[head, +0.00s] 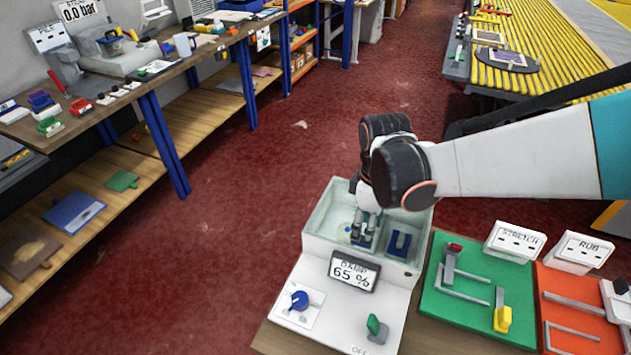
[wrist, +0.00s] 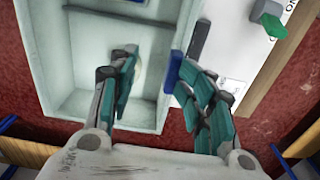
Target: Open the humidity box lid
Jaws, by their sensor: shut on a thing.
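The humidity box (head: 303,248) is a white box with pale, glassy walls and a screen reading 65 % on its front. Its pale top part also fills the left of the wrist view (wrist: 57,85). I cannot clearly tell the lid from the box walls. My gripper (head: 363,238) points down at the box, near its front edge. In the wrist view its teal fingers (wrist: 165,85) stand apart on either side of the front rim. A small blue handle (wrist: 172,72) lies between them, against the right finger. The grip itself is partly hidden.
A blue knob (head: 299,300) and green lever (head: 376,328) stand on the front panel. A green board (head: 455,310) lies to the right. Open red floor lies left of the box.

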